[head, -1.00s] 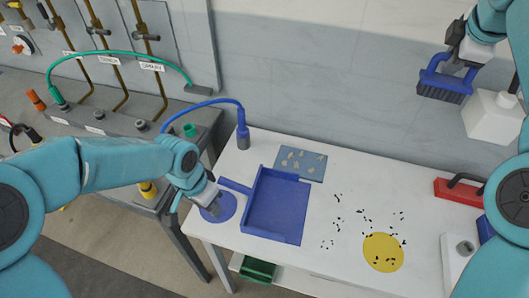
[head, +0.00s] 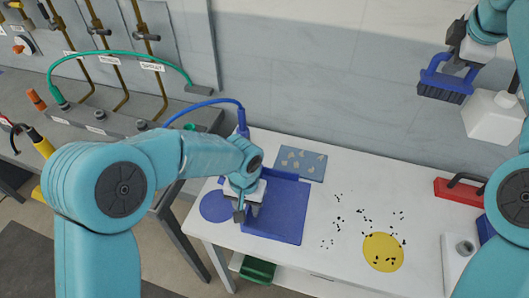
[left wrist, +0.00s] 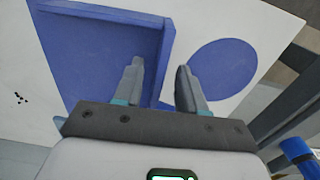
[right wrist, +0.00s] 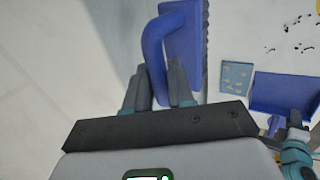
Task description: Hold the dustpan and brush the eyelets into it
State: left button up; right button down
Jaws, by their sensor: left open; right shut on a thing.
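The blue dustpan (head: 278,213) lies flat on the white table, its tray showing in the left wrist view (left wrist: 95,55). My left gripper (head: 246,212) is open above the dustpan's left side, and its fingers (left wrist: 160,85) hide the handle in the head view. My right gripper (head: 455,60) is shut on the handle of the blue brush (head: 442,85), holding it raised near the wall. The brush also shows in the right wrist view (right wrist: 180,45). Several small dark eyelets (head: 338,221) lie scattered right of the dustpan, some on a yellow disc (head: 382,252).
A blue disc (head: 214,206) lies on the table left of the dustpan. A blue-grey card (head: 299,164) with pale pieces lies behind it. A red block (head: 460,191) with a dark handle and a white container (head: 493,117) stand at the right. A workbench with hoses is at the left.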

pick_arm(q)
jog(key=shift+f, duration=1)
jog(key=shift+c, duration=0.3)
grip_shut()
pick_arm(e)
jog(key=shift+s, duration=0.1)
